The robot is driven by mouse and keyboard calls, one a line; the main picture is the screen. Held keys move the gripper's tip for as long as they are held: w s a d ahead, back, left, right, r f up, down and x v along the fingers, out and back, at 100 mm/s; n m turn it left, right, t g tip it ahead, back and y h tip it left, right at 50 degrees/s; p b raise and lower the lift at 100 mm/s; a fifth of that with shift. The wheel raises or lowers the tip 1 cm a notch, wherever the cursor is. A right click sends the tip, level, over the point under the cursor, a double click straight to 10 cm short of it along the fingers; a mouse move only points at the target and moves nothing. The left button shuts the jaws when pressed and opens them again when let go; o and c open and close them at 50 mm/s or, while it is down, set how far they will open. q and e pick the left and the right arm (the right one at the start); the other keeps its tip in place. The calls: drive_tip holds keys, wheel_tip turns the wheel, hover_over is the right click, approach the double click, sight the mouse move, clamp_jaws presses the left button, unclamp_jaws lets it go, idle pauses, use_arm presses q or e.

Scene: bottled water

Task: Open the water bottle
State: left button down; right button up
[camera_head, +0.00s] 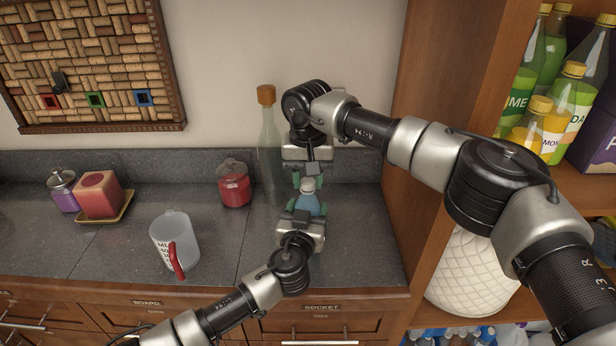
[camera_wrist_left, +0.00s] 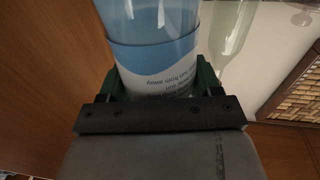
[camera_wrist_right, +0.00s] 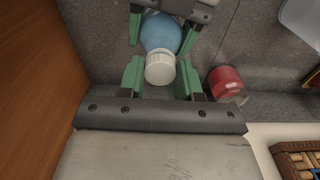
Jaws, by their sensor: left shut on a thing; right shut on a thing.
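A small blue water bottle (camera_head: 307,204) with a white cap (camera_head: 308,186) is held upright above the grey counter. My left gripper (camera_head: 306,208) is shut on the bottle body from the front. The left wrist view shows the blue and white label (camera_wrist_left: 160,70) between its green fingers. My right gripper (camera_head: 308,180) comes from behind and is shut on the cap. In the right wrist view the cap (camera_wrist_right: 160,68) sits between the green fingers (camera_wrist_right: 160,80), still on top of the bottle (camera_wrist_right: 162,33).
A tall clear bottle with a cork (camera_head: 266,95) stands close left of my right gripper. A red jar (camera_head: 234,186), a white mug (camera_head: 173,242) and a red candle on a tray (camera_head: 126,207) stand further left. A wooden shelf (camera_head: 445,70) with drinks rises at right.

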sight(308, 181)
drive_tip(key=shift+r, duration=0.2)
drive_tip(key=shift+r, duration=0.9)
drive_tip(key=shift+r, duration=2)
use_arm(q)
drive_tip(key=shift+c, duration=0.6)
unclamp_jaws()
